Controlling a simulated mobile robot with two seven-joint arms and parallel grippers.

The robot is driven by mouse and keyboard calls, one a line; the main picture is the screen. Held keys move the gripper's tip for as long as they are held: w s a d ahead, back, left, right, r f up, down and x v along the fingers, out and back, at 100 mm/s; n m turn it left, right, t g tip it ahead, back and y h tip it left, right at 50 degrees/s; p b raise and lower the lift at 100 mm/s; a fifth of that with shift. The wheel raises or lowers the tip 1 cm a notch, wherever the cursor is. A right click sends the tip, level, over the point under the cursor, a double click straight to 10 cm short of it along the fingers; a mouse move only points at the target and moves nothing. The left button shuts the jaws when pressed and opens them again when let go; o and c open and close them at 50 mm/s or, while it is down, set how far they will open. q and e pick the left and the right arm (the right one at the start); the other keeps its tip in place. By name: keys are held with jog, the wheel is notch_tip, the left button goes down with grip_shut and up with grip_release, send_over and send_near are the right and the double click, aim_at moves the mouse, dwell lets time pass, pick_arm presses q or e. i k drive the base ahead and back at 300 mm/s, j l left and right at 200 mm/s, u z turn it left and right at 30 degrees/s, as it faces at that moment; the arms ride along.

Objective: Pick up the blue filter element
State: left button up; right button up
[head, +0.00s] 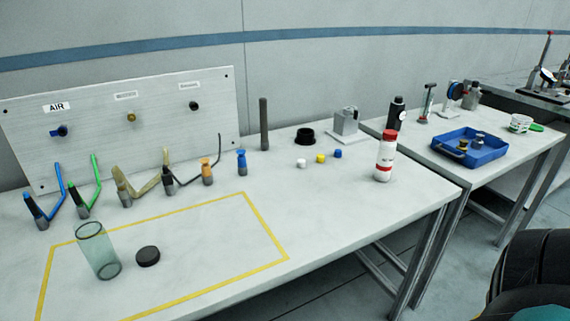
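A small blue cylinder (337,154), which looks like the blue filter element, stands on the near table towards the back. It is at the right end of a short row with a yellow one (320,158) and a white one (301,163). Nothing touches or covers it. Neither of my grippers shows in the head view.
A red-capped white bottle (384,160) stands right of the row. A black ring (305,136) and a grey block (346,124) are behind it. Several hose fittings, including a blue-topped one (242,161), stand left. A clear cylinder (98,250) and black cap (148,256) are in front.

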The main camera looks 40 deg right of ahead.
aim_at(337, 152)
jog(key=z, duration=1.65)
jog(key=l+u, duration=0.1)
jog(key=u, duration=1.05)
jog(key=l+u, duration=0.45)
jog(key=k+l+u, duration=0.15)
jog(key=l+u, duration=0.2)
jog(key=u, duration=0.15)
jog(key=k+l+u, duration=0.2)
jog(key=l, duration=0.2)
jog(key=k+l+u, duration=0.25)
jog(key=l, duration=0.15)
